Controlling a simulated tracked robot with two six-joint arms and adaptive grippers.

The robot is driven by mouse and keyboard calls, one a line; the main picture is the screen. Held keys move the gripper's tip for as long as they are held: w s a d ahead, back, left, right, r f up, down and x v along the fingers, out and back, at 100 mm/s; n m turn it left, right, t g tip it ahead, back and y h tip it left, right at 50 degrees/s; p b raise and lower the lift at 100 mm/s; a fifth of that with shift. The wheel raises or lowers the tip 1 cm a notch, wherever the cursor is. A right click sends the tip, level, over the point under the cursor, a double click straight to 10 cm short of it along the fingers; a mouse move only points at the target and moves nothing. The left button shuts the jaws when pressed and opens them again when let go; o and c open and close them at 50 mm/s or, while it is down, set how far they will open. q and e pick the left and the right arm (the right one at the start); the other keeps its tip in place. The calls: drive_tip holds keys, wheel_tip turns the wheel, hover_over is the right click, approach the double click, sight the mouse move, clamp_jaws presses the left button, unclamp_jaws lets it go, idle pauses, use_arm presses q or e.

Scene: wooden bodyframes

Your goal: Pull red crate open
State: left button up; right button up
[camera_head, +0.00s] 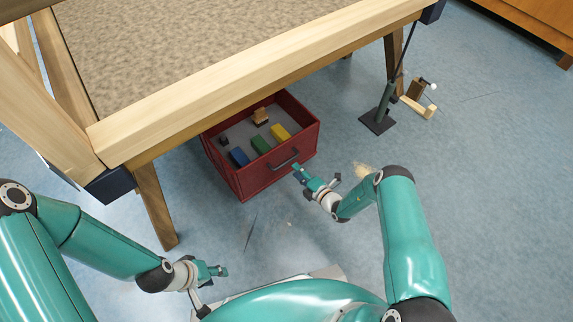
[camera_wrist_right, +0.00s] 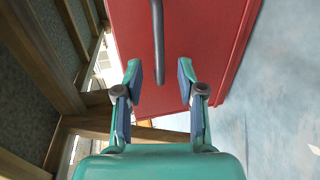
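The red crate (camera_head: 268,175) sits under the wooden frame table, its near part sticking out past the table's edge. Its dark handle (camera_head: 284,160) is on the front face. In the right wrist view the crate's red front (camera_wrist_right: 200,30) fills the upper middle, and the handle (camera_wrist_right: 158,40) reaches down toward the space between my fingers. My right gripper (camera_head: 301,173) is just in front of the handle; in the wrist view (camera_wrist_right: 160,85) its fingers are apart, with nothing clamped. My left gripper (camera_head: 222,271) is low at the left, away from the crate; its fingers are too small to judge.
The crate holds blue (camera_head: 239,157), green (camera_head: 261,144) and yellow (camera_head: 280,132) blocks and a small wooden piece (camera_head: 261,116). The wooden table frame (camera_head: 240,75) overhangs it. A dark green stand (camera_head: 379,118) is at the right.

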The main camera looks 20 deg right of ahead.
sight(287, 161)
drive_tip(key=shift+b+x, duration=1.25)
drive_tip(key=shift+x, duration=2.3)
clamp_jaws()
